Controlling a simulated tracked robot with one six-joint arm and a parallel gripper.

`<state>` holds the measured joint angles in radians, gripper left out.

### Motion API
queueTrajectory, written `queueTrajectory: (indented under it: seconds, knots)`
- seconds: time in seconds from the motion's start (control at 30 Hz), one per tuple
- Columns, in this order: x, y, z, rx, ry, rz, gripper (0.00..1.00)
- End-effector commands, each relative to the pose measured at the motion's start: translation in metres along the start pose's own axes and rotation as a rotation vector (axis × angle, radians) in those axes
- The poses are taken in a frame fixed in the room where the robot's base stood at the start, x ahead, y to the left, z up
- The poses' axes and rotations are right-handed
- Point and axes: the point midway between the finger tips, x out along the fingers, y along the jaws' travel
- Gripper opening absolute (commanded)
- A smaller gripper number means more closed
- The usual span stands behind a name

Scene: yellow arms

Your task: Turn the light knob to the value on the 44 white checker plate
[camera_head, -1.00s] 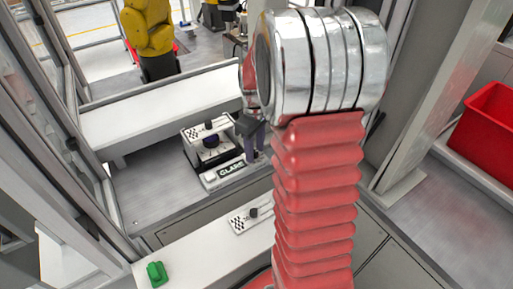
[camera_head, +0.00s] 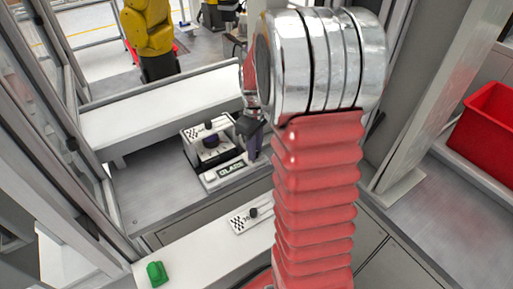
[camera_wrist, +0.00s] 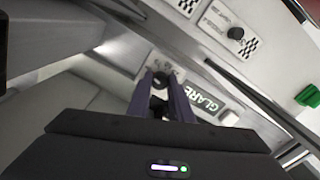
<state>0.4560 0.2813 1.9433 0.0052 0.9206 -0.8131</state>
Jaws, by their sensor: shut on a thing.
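My gripper (camera_head: 254,147) is at the right end of the panel marked GLARE (camera_head: 232,168) in the head view. In the wrist view its two purple fingers (camera_wrist: 160,84) are shut around a dark round knob (camera_wrist: 159,79) at one end of that panel (camera_wrist: 205,99). The head view hides this knob behind the gripper. A white plate with a black checker pattern (camera_head: 240,224) and a black knob lies on the near white ledge, also in the wrist view (camera_wrist: 221,14). A similar checker plate (camera_head: 194,132) tops the box behind the panel. Their numbers are too small to read.
A dark blue knob (camera_head: 212,140) sits on the box front, left of my gripper. A white button (camera_head: 211,177) is at the panel's left end. A green object (camera_head: 156,272) lies on the near ledge. A red bin (camera_head: 487,125) stands far right.

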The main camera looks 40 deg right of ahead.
Motion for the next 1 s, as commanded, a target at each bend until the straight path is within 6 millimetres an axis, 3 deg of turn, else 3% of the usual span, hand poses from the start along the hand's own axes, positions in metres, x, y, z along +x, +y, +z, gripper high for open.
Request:
queueTrajectory:
  seconds: [0.47, 1.0]
  knots:
    - [-0.0011, 0.0010, -0.0002, 0.145, 0.001, 0.010, 0.00]
    - [-0.0015, 0.0009, -0.0008, 0.619, 0.005, 0.009, 0.00]
